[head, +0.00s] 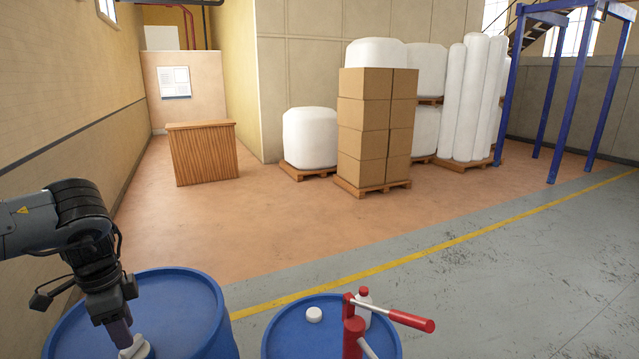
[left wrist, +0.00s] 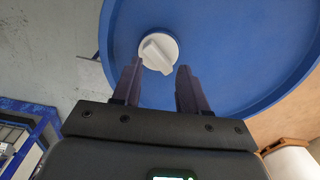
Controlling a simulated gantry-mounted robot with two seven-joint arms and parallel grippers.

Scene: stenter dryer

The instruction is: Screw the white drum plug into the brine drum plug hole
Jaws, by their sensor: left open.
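A white drum plug (head: 133,348) is on top of the left blue drum (head: 185,300), near its rim. In the left wrist view the plug (left wrist: 158,52) shows as a round white disc with a raised grip bar. I cannot tell whether it is threaded in a hole; no open hole shows. My left gripper (head: 122,336) points down over this drum. In the left wrist view its fingers (left wrist: 160,72) are open and empty, with the plug just beyond the gap between the tips. My right gripper is not in view.
Stacked cartons (head: 365,130) and a wooden counter (head: 203,153) stand far back.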

